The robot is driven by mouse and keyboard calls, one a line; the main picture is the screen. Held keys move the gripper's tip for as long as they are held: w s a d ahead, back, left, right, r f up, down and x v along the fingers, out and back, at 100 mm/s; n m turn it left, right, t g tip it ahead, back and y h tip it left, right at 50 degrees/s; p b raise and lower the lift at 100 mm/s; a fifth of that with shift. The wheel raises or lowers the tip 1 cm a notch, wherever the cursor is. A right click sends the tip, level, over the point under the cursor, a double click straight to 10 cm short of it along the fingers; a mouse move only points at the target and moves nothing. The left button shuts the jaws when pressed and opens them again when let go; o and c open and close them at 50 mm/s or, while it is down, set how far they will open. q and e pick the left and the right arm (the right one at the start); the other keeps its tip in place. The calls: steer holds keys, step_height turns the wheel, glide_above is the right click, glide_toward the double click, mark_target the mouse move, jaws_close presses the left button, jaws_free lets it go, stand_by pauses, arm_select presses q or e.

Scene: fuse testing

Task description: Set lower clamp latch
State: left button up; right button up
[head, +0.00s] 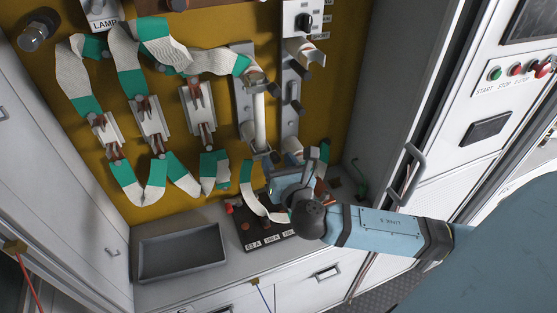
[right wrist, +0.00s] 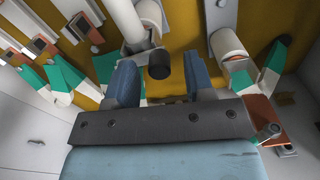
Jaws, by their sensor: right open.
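My right gripper (head: 287,172) comes in from the right, below a fuse holder on the yellow panel (head: 65,145). In the right wrist view its two blue fingers (right wrist: 160,70) are apart. A black round knob on a grey lever, which looks like the lower clamp latch (right wrist: 158,66), lies between the fingertips in the picture. I cannot tell whether either finger touches it. A long pale fuse tube (head: 259,118) stands upright in the holder above the gripper. The lower clamp is partly hidden by the gripper in the head view. My left gripper is out of view.
A second holder column (head: 293,100) stands close on the right. White and green straps (head: 125,178) hang on the left. A dark labelled block (head: 250,232) sits on the counter below the gripper, beside an empty grey tray (head: 180,257). A cabinet wall (head: 393,90) bounds the right.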

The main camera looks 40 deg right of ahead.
steer(key=shift+c, duration=0.3)
jaws_close()
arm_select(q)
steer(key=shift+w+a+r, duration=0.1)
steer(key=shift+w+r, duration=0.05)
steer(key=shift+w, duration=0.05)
arm_select(e)
steer(key=shift+f, duration=0.15)
arm_select(q)
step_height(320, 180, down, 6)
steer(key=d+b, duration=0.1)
steer(key=b, duration=0.6)
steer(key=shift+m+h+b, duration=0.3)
arm_select(e)
steer(key=shift+w+a+f+m, duration=0.15)
steer(key=shift+a+f+m, duration=0.5)
steer(key=shift+m, duration=2.05)
steer(key=shift+w+a+f+m, duration=0.15)
steer(key=shift+a+f+m, duration=0.45)
steer(key=shift+m, duration=2.1)
steer(key=shift+w+a+f+m, duration=0.15)
steer(key=shift+a+f+m, duration=0.5)
steer(key=shift+m, duration=2.05)
steer(key=shift+d+f, duration=0.1)
steer(key=shift+d, duration=0.05)
